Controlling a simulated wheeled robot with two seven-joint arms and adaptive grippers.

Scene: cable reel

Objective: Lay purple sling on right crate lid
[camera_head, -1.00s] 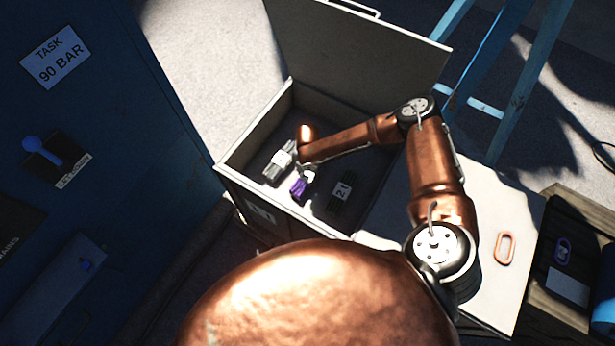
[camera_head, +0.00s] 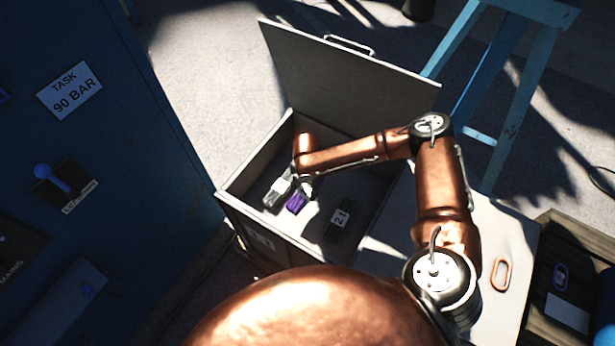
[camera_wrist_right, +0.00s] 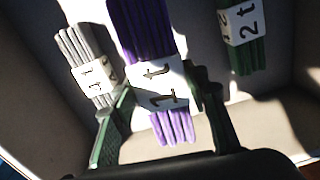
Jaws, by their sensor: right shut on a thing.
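The purple sling (camera_head: 295,204) is a short bundle with a white "1 t" tag. It is inside the open crate (camera_head: 248,216). My right gripper (camera_head: 303,188) reaches down into this crate. In the right wrist view its fingers (camera_wrist_right: 163,90) stand on both sides of the purple sling (camera_wrist_right: 150,35), shut on it at the tag. Whether the sling is clear of the crate floor is hard to tell. A pale flat top (camera_head: 487,235), seemingly the right crate lid, lies right of the open crate, partly behind my arm. My left gripper is not in view.
A grey sling (camera_head: 277,193) lies left of the purple one, a green sling (camera_head: 339,222) to its right. The raised lid (camera_head: 345,75) stands behind. An orange oval ring (camera_head: 501,274) is on the pale top. A blue cabinet (camera_head: 90,150) stands left, a blue trestle (camera_head: 515,80) at back right.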

